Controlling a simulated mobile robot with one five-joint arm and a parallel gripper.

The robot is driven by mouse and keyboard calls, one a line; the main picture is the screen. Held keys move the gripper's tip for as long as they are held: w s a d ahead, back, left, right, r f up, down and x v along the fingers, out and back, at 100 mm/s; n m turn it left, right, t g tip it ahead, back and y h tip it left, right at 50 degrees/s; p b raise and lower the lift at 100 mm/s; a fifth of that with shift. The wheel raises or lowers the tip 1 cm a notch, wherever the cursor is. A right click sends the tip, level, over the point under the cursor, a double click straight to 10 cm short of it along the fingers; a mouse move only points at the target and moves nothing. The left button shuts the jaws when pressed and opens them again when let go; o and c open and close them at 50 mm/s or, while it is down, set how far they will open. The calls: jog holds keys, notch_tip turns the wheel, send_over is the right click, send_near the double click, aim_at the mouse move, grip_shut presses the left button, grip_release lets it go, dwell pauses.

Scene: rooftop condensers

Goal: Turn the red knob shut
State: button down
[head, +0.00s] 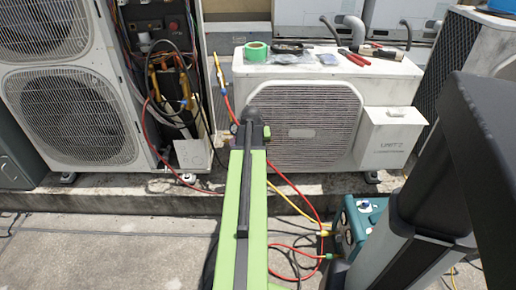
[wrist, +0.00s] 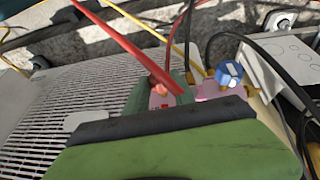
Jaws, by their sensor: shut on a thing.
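My gripper (head: 251,128) is at the end of my green arm, in front of the left edge of the middle condenser. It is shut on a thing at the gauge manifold. The fingertips are hard to make out. In the wrist view, my green and black gripper body fills the bottom. Just beyond it shows a small red piece, which looks like part of the red knob (wrist: 161,91); most of it is hidden. A blue knob (wrist: 228,75) with a white mark stands to its right on a pink manifold body (wrist: 209,91). How far the red knob is turned cannot be seen.
The middle condenser (head: 393,82) carries green tape (head: 257,51) and red-handled pliers (head: 353,57) on top. A tall condenser (head: 62,107) stands at left. Red (head: 318,207) and yellow hoses hang below my gripper, near a teal machine (head: 358,226). The floor at front left is clear.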

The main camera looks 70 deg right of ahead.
jog(key=shift+s+d+t+y, duration=0.2)
jog(key=shift+s+t+y, duration=0.2)
jog(key=shift+t, duration=0.3)
jog(key=t, duration=0.1)
jog(key=t+b, duration=0.1)
jog(key=m+t+y+b, duration=0.1)
jog(key=shift+s+d+f+t, duration=0.25)
jog(key=shift+s+f+t, duration=0.05)
jog(key=shift+f+t, duration=0.1)
jog(key=m+t+b, duration=0.1)
jog(key=t+b, duration=0.2)
jog(key=b, duration=0.3)
jog(key=m+t+y+b, duration=0.1)
jog(key=t+b, duration=0.3)
jog(key=b, duration=0.3)
jog(key=f+m+t+y+b, duration=0.1)
jog(key=t+b, duration=0.3)
jog(key=b, duration=0.3)
jog(key=shift+s+d, duration=0.15)
jog(key=shift+s, duration=0.25)
jog(key=shift+r+m+t, duration=0.1)
jog(key=shift+m+t, duration=0.2)
jog(key=c, duration=1.1)
grip_release()
jog(key=shift+o, duration=0.2)
jog(key=s, duration=1.7)
jog(key=shift+s+a+r+p, duration=0.15)
jog(key=shift+a+r+p, duration=0.2)
jog(key=shift+r, duration=0.05)
